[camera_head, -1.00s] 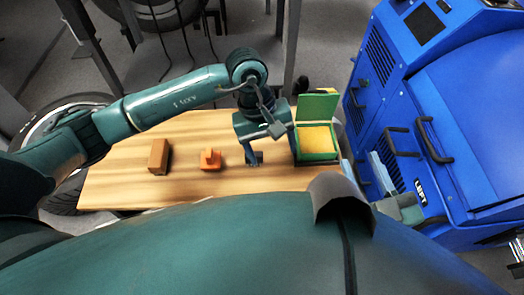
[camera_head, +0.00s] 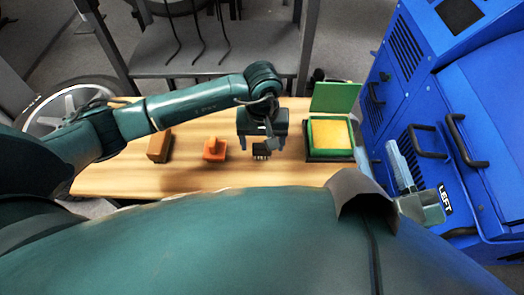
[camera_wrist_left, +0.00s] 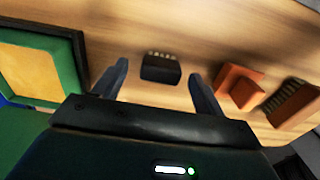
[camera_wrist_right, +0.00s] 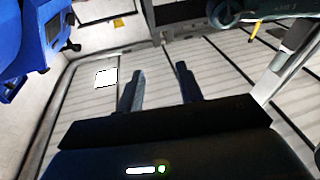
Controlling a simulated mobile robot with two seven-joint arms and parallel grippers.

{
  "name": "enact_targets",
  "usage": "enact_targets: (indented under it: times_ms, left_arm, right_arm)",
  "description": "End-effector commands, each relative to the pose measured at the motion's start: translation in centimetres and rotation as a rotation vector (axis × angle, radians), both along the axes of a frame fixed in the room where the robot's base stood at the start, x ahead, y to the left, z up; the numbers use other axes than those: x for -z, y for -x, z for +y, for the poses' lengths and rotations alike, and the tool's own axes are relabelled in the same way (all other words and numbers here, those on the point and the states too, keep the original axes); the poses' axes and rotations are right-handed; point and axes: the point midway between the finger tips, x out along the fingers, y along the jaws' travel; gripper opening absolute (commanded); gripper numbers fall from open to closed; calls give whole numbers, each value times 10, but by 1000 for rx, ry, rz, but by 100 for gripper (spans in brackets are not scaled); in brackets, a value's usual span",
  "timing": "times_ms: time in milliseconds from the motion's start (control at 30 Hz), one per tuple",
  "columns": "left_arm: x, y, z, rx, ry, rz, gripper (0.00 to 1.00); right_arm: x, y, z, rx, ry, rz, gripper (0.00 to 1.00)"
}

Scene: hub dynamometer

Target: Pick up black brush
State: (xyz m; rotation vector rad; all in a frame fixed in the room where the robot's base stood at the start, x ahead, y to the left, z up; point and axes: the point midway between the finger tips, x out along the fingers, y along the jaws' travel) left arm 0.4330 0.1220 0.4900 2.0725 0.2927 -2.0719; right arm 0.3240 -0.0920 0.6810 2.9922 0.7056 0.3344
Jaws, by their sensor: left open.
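The black brush (camera_head: 261,150) lies on the wooden table (camera_head: 200,180), between an orange block and a green box. In the left wrist view the brush (camera_wrist_left: 160,68) shows as a dark block with pale bristle tips, between and beyond my fingertips. My left gripper (camera_head: 262,147) is open above the brush, with one finger to each side; it also shows in the left wrist view (camera_wrist_left: 158,80). I cannot tell whether the fingers touch it. My right gripper (camera_wrist_right: 160,80) is open and empty over the floor in the right wrist view.
An orange block with a raised grip (camera_head: 214,150) and a brown brush-like block (camera_head: 160,145) lie left of the brush. An open green box with a yellow inside (camera_head: 331,133) stands close to its right. A blue machine (camera_head: 400,80) stands beyond the table's right end.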

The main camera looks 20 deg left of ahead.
Motion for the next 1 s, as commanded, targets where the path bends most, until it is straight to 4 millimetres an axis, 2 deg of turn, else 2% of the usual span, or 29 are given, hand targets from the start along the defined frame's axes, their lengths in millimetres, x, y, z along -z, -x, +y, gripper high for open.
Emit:
enact_targets:
  times_ms: [33,200,433,1000]
  left_arm:
    - [13,1,0,-1,1,4,71]
    - [35,1,1,-1,2,3,71]
    - [35,0,1,-1,2,-2,71]
    - [35,0,1,-1,1,0,25]
  right_arm:
    - [6,0,1,-3,-8,1,36]
    - [4,1,2,-15,-42,2,36]
    - [-4,0,3,-23,-42,-13,36]
    - [-1,1,3,-26,-38,-8,36]
